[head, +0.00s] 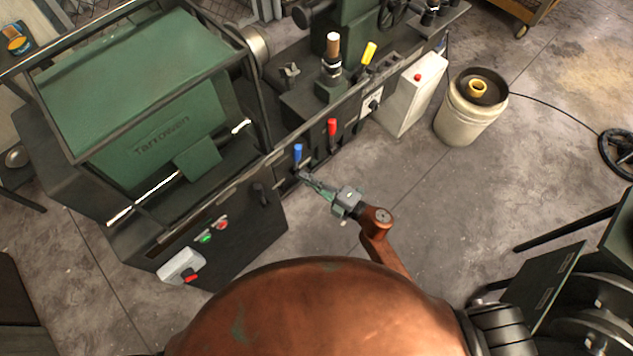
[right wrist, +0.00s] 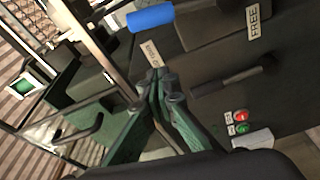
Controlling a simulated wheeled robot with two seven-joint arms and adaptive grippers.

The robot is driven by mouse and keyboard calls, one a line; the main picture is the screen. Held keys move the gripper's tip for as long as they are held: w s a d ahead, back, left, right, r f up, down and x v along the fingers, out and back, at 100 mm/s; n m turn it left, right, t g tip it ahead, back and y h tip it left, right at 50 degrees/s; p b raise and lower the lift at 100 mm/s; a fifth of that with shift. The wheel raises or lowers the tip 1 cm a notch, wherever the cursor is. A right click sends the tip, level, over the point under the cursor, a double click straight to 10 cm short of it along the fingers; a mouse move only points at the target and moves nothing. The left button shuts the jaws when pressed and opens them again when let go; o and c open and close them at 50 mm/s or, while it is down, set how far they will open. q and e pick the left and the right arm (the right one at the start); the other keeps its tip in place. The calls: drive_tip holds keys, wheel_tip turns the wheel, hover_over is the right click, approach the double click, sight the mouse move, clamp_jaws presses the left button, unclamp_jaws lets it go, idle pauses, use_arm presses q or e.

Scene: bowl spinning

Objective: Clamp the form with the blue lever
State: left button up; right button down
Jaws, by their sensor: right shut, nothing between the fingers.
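The blue lever (head: 298,152) stands upright on the front of the green and black machine, left of a red lever (head: 332,128). My right gripper (head: 303,177) is shut and empty, its fingertips close below the blue lever. In the right wrist view the blue handle (right wrist: 150,18) lies above the closed fingertips (right wrist: 158,78), apart from them. Whether the fingers touch the lever's shaft I cannot tell. The form is not clearly recognisable in these views. My left gripper is not in view.
A yellow lever (head: 369,53) stands further right. A black lever (head: 261,193) and green and red buttons (head: 206,238) are on the front panel. A white bucket (head: 468,112) stands on the floor. The floor in front of the machine is clear.

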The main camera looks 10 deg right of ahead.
sight(296, 160)
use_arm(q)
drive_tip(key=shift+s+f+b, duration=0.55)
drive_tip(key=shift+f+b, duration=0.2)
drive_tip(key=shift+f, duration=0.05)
use_arm(e)
drive_tip(key=w+a, duration=0.1)
drive_tip(key=w, duration=0.5)
drive_tip(key=shift+f, duration=0.35)
drive_tip(key=shift+w+a, duration=0.1)
